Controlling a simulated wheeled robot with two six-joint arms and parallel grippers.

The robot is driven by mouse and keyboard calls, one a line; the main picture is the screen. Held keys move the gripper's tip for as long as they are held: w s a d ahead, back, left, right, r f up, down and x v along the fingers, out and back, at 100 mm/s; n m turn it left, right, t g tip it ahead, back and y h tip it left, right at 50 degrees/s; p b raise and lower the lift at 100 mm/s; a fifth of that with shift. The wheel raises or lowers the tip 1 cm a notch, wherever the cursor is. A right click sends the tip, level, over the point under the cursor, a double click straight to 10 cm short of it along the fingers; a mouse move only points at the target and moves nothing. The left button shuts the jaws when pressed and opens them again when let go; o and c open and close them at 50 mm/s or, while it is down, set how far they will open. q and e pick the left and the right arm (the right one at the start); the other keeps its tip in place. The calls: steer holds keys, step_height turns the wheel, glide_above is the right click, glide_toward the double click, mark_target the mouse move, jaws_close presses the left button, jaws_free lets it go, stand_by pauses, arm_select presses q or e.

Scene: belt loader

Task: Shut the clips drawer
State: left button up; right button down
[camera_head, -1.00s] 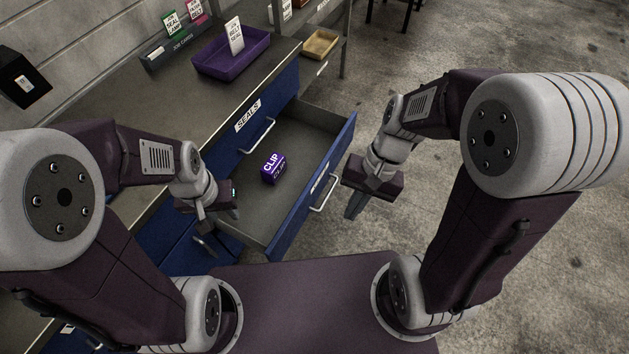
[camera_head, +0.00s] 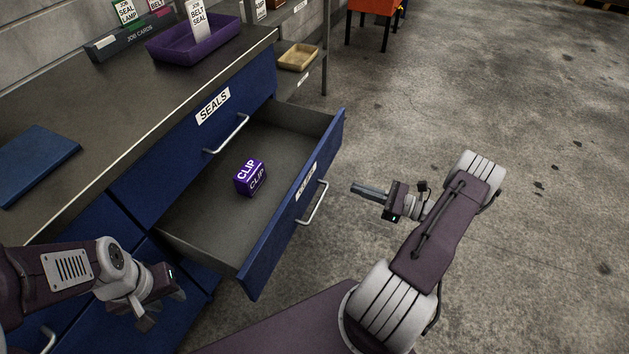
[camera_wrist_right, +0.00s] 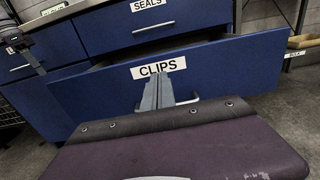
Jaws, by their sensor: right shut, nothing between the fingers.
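The clips drawer (camera_head: 291,212) is pulled well out of the blue cabinet, below the drawer marked SEALS (camera_head: 214,106). A purple CLIP box (camera_head: 249,177) lies inside it. In the right wrist view its blue front (camera_wrist_right: 235,70) carries a CLIPS label (camera_wrist_right: 158,68) and a metal handle, which also shows in the head view (camera_head: 313,204). My right gripper (camera_head: 356,188) is shut and empty, in front of the drawer face and apart from it in the head view, fingers pointing at it. My left gripper (camera_head: 150,322) is at the lower left, beside the drawer's near end; its finger gap is unclear.
The grey worktop (camera_head: 110,110) carries a purple tray (camera_head: 195,40), a job card holder (camera_head: 118,38) and a blue flat piece (camera_head: 32,165). A tan tray (camera_head: 298,56) sits on a shelf behind. The floor (camera_head: 540,230) on the right is clear.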

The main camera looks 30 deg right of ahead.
mark_target(308, 172)
steer(key=b+x, duration=0.2)
steer(key=x, duration=1)
steer(key=shift+w+a+f, duration=0.1)
steer(key=shift+a, duration=0.15)
steer(key=shift+w+a+b, duration=0.3)
steer(key=shift+w+a, duration=0.05)
steer(key=shift+w, duration=0.15)
steer(key=shift+a, duration=0.1)
steer(key=shift+w+a, duration=0.15)
steer(key=shift+w, duration=0.1)
steer(key=b+x, duration=0.5)
steer(key=x, duration=2.2)
steer(key=shift+a+b, duration=0.2)
steer(key=shift+b, duration=0.2)
steer(key=shift+w+a+r, duration=0.3)
steer(key=shift+w, duration=0.2)
